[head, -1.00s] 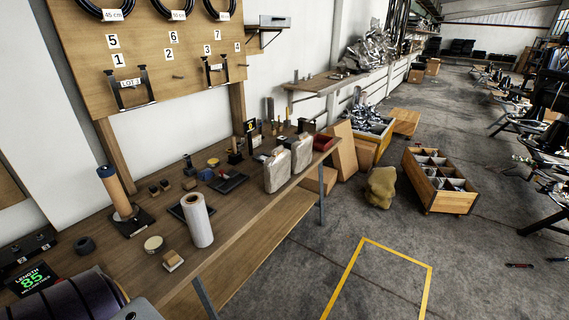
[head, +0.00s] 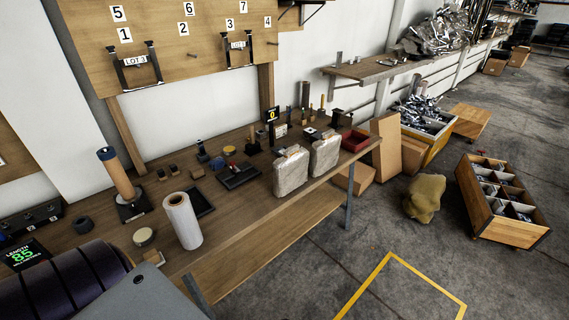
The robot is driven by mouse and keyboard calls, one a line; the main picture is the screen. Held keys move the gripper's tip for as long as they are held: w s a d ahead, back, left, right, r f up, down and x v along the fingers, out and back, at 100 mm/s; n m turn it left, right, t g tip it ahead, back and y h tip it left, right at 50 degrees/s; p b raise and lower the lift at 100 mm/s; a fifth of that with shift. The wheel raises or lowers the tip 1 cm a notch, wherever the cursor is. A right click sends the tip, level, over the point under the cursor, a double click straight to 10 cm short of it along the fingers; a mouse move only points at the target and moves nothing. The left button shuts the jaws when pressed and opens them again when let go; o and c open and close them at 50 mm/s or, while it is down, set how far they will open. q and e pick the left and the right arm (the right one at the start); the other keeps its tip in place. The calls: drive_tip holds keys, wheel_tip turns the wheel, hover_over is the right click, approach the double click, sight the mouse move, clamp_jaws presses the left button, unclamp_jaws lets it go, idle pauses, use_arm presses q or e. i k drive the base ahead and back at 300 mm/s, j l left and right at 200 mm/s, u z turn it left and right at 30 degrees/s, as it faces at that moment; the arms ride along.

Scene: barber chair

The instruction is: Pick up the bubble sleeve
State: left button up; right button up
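Two pale, clouded, upright packets stand side by side near the front edge of the wooden bench. The nearer packet (head: 291,174) and the farther packet (head: 325,154) each have a tan spot at the top. They look like bubble sleeves, but I cannot tell for sure. A white roll (head: 183,221) stands upright on the bench to their left. Neither of my grippers shows in the head view, so their state and what they hold are hidden.
The wooden bench (head: 237,225) also carries a black tray (head: 238,175), a red bin (head: 354,141) and a tan cylinder on a stand (head: 117,175). A brown sack (head: 424,198) and a divided crate (head: 502,202) stand on the floor. Floor inside the yellow outline (head: 373,271) is clear.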

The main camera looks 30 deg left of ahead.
sight(290, 171)
drive_tip(key=i+l+u, duration=0.2)
drive_tip(key=i+u, duration=0.15)
drive_tip(key=i+l+u, duration=0.55)
drive_tip(key=i+l, duration=0.2)
drive_tip(key=l, duration=0.1)
